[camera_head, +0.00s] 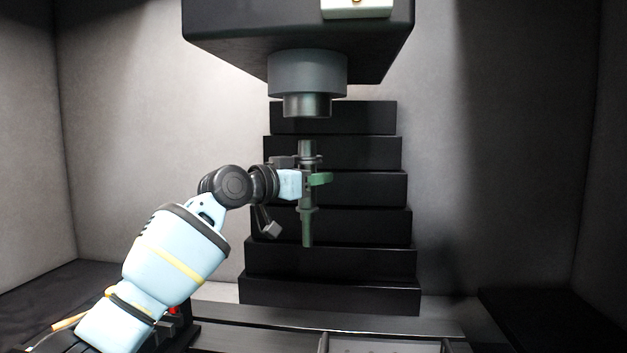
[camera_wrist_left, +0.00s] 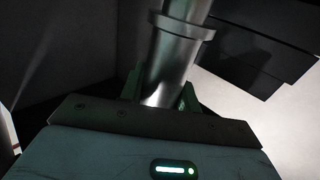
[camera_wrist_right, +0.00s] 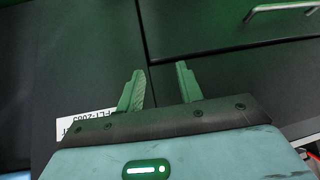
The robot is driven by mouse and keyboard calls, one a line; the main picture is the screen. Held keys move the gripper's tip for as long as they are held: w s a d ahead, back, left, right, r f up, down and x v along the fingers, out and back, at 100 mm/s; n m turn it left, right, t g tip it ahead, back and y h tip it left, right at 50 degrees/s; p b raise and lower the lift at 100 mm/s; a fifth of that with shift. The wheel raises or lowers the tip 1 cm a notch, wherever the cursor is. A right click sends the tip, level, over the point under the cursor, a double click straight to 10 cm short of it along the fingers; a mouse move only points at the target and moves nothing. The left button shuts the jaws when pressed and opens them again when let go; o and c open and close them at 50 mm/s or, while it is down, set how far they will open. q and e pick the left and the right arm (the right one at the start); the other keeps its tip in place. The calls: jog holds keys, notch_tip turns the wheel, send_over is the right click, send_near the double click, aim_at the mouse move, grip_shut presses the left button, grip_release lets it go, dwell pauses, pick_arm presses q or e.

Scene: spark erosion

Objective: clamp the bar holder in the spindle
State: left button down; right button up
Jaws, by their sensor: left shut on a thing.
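The bar holder (camera_head: 307,222) is a slim grey metal cylinder with a collar, held upright in my left gripper (camera_head: 318,180). The left gripper is shut around its middle; the holder also shows between the green fingers in the left wrist view (camera_wrist_left: 170,62). The spindle (camera_head: 307,104) is a grey stepped cylinder under the black machine head. The holder's top is below the spindle's lower end, roughly in line with it and apart from it. My right gripper (camera_wrist_right: 160,90) shows only in the right wrist view, open with nothing between its fingers.
The black machine head (camera_head: 295,40) hangs above. A stepped black bellows cover (camera_head: 385,190) stands behind the holder. A table with a slotted grey plate (camera_head: 385,346) lies below. In the right wrist view, dark panels with a metal handle (camera_wrist_right: 280,9) and a white label (camera_wrist_right: 85,127) are near.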

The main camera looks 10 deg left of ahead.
aim_at(313, 159)
pick_arm(q)
jog(key=shift+r, duration=1.8)
pick_arm(e)
jog(key=shift+w+r, duration=0.25)
jog(key=shift+w, duration=0.35)
grip_shut()
jog(key=shift+s+f, duration=0.2)
jog(key=shift+s, duration=0.3)
jog(key=shift+w+r, duration=0.2)
jog(key=shift+w, duration=0.3)
jog(key=shift+s+f, duration=0.1)
jog(key=shift+s, duration=0.25)
